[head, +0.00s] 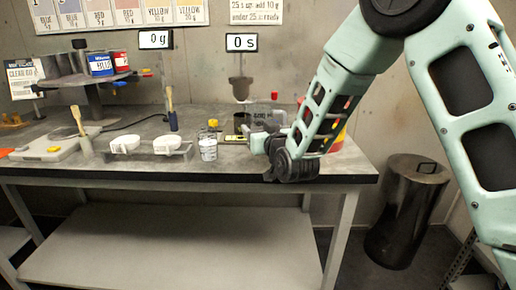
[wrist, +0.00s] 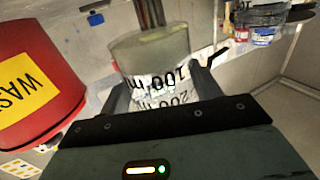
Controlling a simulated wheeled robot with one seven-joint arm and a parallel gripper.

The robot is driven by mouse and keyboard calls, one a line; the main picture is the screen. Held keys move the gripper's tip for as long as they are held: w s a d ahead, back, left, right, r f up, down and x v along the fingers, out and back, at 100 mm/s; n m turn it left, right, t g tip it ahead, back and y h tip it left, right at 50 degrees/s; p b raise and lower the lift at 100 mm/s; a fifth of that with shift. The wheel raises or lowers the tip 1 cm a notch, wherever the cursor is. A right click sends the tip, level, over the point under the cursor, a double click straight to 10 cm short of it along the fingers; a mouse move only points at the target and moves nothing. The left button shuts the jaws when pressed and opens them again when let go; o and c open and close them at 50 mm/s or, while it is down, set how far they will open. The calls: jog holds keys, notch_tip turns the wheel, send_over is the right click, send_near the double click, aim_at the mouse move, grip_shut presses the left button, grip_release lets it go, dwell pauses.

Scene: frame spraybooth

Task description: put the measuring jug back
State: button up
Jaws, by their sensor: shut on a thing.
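The measuring jug (wrist: 152,52) is a clear vessel with dark marks reading 100 ml and 200 ml. In the wrist view it sits between the two dark fingers of my gripper (wrist: 160,84), which are shut on it. In the head view, a translucent grey vessel with dark print (head: 264,116), which looks like the jug, shows just beyond my gripper (head: 268,140) over the right part of the bench. My wrist hides its lower part, so I cannot tell whether it touches the bench top.
A red waste container (wrist: 38,85) with a yellow label is close on the left in the wrist view. On the bench (head: 120,170) stand a yellow-capped bottle (head: 208,147), two white cups in a holder (head: 160,146), brushes and paint tins (head: 101,63). A dark bin (head: 403,215) stands right.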

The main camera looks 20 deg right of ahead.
jog(key=shift+f, duration=2.3)
jog(key=shift+f+b, duration=0.25)
jog(key=shift+b, duration=0.1)
jog(key=o, duration=1.1)
jog(key=shift+c, duration=0.2)
jog(key=shift+r, duration=0.2)
